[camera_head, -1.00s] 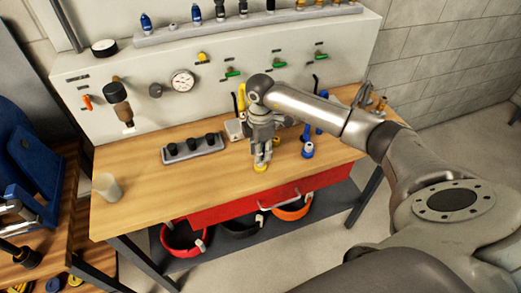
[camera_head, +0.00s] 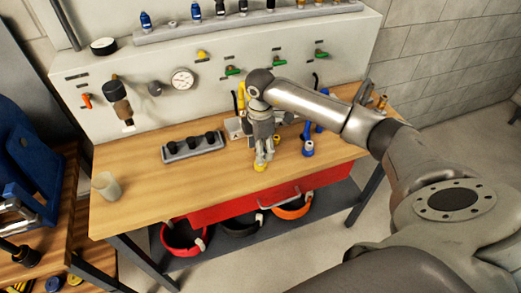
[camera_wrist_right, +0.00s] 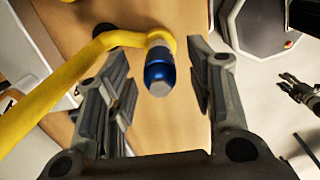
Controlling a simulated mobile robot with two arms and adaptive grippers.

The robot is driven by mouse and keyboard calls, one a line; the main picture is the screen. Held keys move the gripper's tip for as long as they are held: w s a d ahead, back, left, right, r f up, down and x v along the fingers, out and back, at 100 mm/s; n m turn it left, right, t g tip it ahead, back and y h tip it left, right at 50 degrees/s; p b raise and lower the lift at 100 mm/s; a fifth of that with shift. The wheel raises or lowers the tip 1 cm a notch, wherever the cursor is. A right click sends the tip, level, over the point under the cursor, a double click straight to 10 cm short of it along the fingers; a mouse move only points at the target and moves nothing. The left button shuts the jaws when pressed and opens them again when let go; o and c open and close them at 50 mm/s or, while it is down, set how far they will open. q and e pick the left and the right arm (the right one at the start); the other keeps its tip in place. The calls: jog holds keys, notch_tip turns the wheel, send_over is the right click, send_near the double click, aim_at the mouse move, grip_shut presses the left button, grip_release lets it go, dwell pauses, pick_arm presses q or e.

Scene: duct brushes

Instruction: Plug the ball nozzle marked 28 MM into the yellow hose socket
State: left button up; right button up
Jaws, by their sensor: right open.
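My right gripper (camera_head: 261,164) is open above the workbench, pointing down. In the right wrist view, its fingers (camera_wrist_right: 162,98) stand on either side of a blue piece with a pale grey tip (camera_wrist_right: 158,73). The yellow hose (camera_wrist_right: 62,85) curves in from the left and ends in a yellow part right behind that piece; I cannot tell how they join. A blue nozzle with a grey end (camera_head: 307,149) stands on the bench, right of the gripper. No 28 MM marking is readable. A dark gripper shape, apparently my left gripper (camera_wrist_right: 296,90), shows at the right wrist view's edge.
A grey rack with black pieces (camera_head: 193,147) stands left of the gripper, a pale cup (camera_head: 106,185) at the left front. The valve panel (camera_head: 150,80) rises behind. The bench front (camera_head: 180,195) is mostly clear.

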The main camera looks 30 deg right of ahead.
notch_tip(320, 180, up, 11)
jog(key=shift+f, duration=0.15)
dwell(0.5)
